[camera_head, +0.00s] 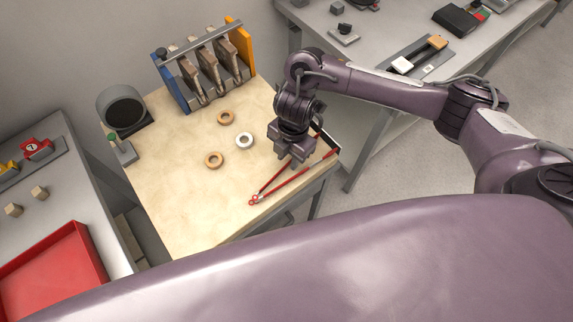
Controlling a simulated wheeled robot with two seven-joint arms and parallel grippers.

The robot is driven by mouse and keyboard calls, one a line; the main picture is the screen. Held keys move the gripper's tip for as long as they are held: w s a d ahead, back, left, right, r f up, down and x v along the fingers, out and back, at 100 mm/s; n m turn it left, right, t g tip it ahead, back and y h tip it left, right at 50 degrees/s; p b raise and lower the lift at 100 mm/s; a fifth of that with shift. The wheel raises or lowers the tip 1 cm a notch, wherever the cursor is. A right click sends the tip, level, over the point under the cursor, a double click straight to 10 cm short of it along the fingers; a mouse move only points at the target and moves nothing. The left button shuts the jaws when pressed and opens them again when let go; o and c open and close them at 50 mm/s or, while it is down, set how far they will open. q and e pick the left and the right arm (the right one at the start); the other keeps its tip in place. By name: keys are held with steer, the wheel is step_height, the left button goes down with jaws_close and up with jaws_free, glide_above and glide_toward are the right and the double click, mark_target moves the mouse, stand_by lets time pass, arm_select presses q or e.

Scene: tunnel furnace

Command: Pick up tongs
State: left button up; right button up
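Red-handled tongs (272,187) lie on the light wooden table at its front right, angled from lower left to upper right. My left gripper is not in view.
Two tan rings (214,160) and a white ring (244,141) lie on the wooden table (165,200). A rack (205,65) with several metal tools stands at the back. A dark round-faced device (125,112) and a red tray (55,270) are at left.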

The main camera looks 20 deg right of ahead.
steer(key=shift+f, duration=0.65)
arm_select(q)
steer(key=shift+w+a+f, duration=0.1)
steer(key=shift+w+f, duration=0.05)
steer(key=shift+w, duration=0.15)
arm_select(e)
steer(key=shift+a+f, duration=0.1)
steer(key=shift+c, duration=0.4)
jaws_close()
